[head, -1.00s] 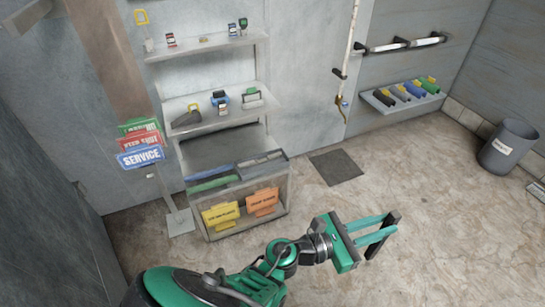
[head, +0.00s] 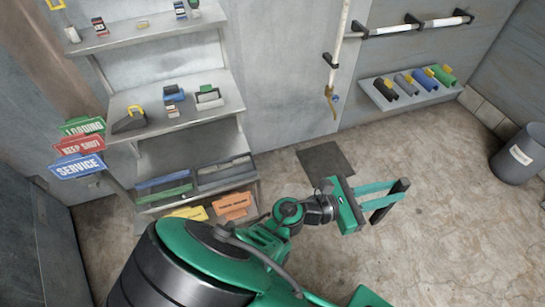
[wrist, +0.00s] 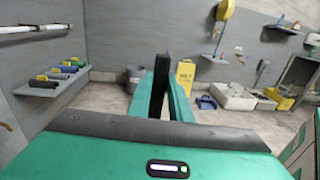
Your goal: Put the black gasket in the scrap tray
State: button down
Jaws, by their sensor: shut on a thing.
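My gripper (head: 388,199) is stretched out to the right over the floor in the head view, its green fingers shut on a long black strip, the gasket (wrist: 161,84). In the wrist view the gasket stands upright between the fingertips. It is held in the air, apart from any surface. I cannot make out which container is the scrap tray; the tags on the low bin's front, yellow (head: 188,213) and orange (head: 232,205), are too small to read surely.
A shelf unit (head: 180,98) with small tools stands at the left, beside hanging signs (head: 80,147). A wall ledge (head: 412,93) holds coloured rolls. A grey bin (head: 517,158) stands at right. Low trays (wrist: 235,97) and a yellow sign (wrist: 186,76) show in the wrist view.

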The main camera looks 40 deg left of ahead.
aim_at(240, 168)
jog(key=i, duration=1)
jog(key=u, duration=1.5)
